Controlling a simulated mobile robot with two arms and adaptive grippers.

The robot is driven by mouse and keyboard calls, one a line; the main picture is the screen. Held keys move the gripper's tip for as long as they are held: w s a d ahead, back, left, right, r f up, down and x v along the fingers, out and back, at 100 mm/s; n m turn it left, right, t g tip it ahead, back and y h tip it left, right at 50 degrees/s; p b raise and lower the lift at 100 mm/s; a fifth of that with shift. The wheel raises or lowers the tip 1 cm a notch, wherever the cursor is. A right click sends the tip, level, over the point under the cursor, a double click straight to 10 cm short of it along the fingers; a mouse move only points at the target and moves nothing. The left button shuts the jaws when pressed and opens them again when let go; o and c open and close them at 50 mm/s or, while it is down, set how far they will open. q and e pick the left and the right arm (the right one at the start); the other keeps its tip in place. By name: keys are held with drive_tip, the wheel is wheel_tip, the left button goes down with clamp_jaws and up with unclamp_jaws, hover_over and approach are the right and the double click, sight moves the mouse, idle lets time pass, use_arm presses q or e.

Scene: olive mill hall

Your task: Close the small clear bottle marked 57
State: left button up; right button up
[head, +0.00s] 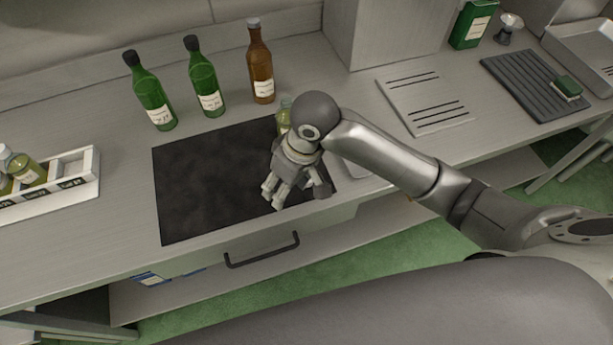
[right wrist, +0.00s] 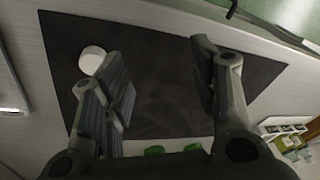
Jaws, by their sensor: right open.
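A small clear bottle (head: 284,112) with yellow-green contents stands at the far right part of the dark mat (head: 200,185), partly hidden behind my right gripper. Its marking and its top cannot be read. My right gripper (head: 294,188) is open over the mat's right part, fingers pointing down. In the right wrist view the gripper (right wrist: 155,85) has nothing between its fingers. A round white thing, perhaps a cap (right wrist: 92,60), lies on the mat beside the left finger; the arm hides it in the head view. My left gripper is not in view.
Two green bottles (head: 153,95) and a brown bottle (head: 261,70) stand behind the mat. A white rack (head: 85,185) with small bottles is at left. A slotted board (head: 425,100) lies at right. A drawer handle (head: 262,252) is below the counter's front edge. The mat's left half is clear.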

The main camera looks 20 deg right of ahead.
drive_tip(key=w+d+r+m+g+h, duration=0.1)
drive_tip(key=w+d+r+h, duration=0.1)
drive_tip(key=w+d+r, duration=0.2)
drive_tip(key=shift+d+r+h, duration=0.3)
drive_tip(key=shift+d+r, duration=0.1)
drive_tip(key=shift+d, duration=0.45)
drive_tip(key=shift+w, duration=0.1)
drive_tip(key=shift+f+p, duration=0.3)
drive_tip(key=shift+f, duration=2.55)
